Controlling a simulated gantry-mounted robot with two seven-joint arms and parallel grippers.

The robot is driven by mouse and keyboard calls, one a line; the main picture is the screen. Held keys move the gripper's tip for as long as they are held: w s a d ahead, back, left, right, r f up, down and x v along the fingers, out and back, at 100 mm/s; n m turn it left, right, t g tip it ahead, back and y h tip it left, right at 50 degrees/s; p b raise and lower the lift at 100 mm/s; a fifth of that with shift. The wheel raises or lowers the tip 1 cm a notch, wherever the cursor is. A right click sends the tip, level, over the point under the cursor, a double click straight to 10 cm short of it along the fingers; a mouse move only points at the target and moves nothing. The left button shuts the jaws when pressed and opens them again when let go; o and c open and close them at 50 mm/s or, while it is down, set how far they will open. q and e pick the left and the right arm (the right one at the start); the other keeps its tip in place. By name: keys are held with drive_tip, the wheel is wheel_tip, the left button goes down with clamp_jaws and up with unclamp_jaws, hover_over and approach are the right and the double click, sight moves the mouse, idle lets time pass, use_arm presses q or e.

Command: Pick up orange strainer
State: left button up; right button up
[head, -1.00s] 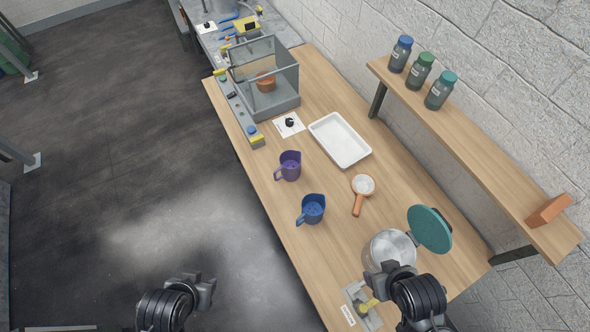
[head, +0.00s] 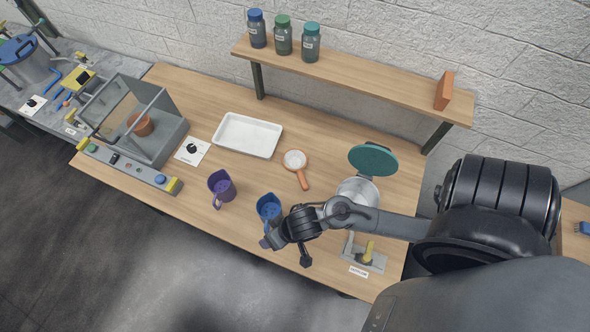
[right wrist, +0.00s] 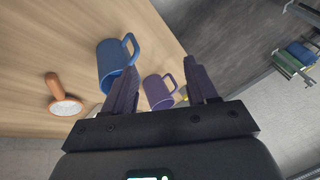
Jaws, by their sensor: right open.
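The orange strainer (head: 303,179) lies on the wooden table in the head view, its round pale mesh bowl toward the wall and its handle toward the front. In the right wrist view the strainer (right wrist: 54,86) is at the left, outside the jaws. My right gripper (head: 267,242) is near the table's front edge, just in front of the blue jug (head: 268,208) and apart from the strainer. In the right wrist view its two fingers (right wrist: 162,66) are spread, with nothing gripped between them. My left gripper is out of view.
A purple jug (head: 222,187) stands left of the blue one. A white tray (head: 247,136) lies behind them. A metal pot (head: 357,193) with a raised teal lid (head: 373,159) stands right of the strainer. A shelf (head: 350,83) with bottles runs along the back.

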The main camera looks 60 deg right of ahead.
wheel_tip(320, 180, down, 8)
drive_tip(key=d+g+y+b, duration=0.1)
drive_tip(key=d+g+b, duration=0.1)
drive_tip(key=d+f, duration=0.2)
drive_tip(key=d, duration=0.1)
drive_tip(key=d+f+m+g+b, duration=0.1)
drive_tip(key=d+f, duration=0.1)
drive_tip(key=d, duration=0.1)
drive_tip(key=d+f+m+g+b, duration=0.1)
drive_tip(key=d, duration=0.2)
drive_tip(key=shift+w+d+f+h, duration=0.15)
drive_tip(key=shift+d+f+h, duration=0.2)
drive_tip(key=shift+f+h, duration=0.05)
drive_tip(key=w+d+m+g+h+b, duration=0.1)
drive_tip(key=w+d+m+b, duration=0.15)
drive_tip(key=d, duration=0.85)
drive_tip(key=h+b, duration=0.2)
hover_over(301, 175)
drive_tip(key=shift+d+f, duration=0.2)
drive_tip(key=shift+f, duration=0.25)
drive_tip(key=f, duration=0.3)
drive_tip(key=shift+a+f+b, duration=0.2)
drive_tip(key=shift+f+b, duration=0.1)
drive_tip(key=shift+f, duration=0.75)
